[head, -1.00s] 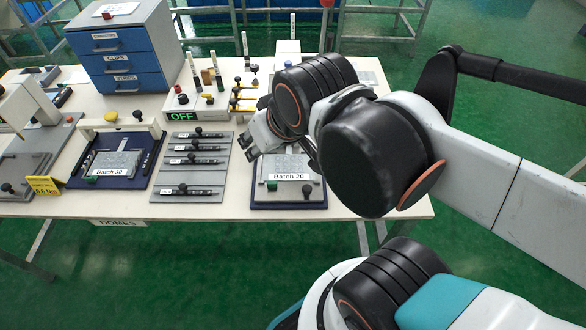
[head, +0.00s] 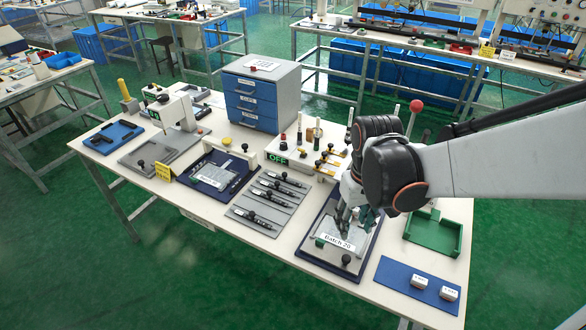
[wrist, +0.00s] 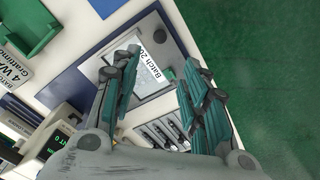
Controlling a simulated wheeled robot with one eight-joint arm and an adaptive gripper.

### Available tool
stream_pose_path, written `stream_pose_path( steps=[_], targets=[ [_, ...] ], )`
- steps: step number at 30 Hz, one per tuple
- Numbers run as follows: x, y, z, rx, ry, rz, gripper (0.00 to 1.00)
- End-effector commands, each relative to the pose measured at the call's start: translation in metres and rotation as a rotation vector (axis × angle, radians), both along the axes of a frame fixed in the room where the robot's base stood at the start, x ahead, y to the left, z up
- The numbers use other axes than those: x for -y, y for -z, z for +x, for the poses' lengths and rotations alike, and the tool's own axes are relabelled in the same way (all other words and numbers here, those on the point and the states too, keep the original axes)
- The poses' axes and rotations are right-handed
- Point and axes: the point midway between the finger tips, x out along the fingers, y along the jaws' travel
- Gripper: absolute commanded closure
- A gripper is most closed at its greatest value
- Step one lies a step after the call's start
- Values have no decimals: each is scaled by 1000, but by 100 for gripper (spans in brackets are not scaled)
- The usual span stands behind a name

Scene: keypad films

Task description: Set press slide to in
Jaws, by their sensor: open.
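A white press (head: 172,110) stands at the left of the table. Under and in front of it lies a grey slide plate (head: 150,152) with a black knob (head: 141,163) toward the table's front edge; it extends forward of the press head. My gripper (head: 353,214) is far to the right of the press, pointing down over the Batch 20 fixture (head: 318,250). In the wrist view my gripper (wrist: 158,88) has its teal fingers spread with nothing between them, over the labelled Batch 20 plate (wrist: 145,75). The press is not clearly visible in the wrist view.
Between my gripper and the press are a grey panel with black sliders (head: 268,205), a second blue fixture (head: 215,172) and an OFF display box (head: 278,158). Blue drawers (head: 250,100) stand behind. A green tray (head: 433,235) and a blue mat (head: 395,277) lie at right.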

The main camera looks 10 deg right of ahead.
Motion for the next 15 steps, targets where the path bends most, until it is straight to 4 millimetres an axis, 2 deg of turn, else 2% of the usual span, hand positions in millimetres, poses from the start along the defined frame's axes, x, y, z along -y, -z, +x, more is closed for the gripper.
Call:
stream_pose_path(
  steps=[8,15],
  targets=[
    [0,17,3,-25,-8,0,59],
    [-1,61,3,-24,-8,0,59]
  ],
)
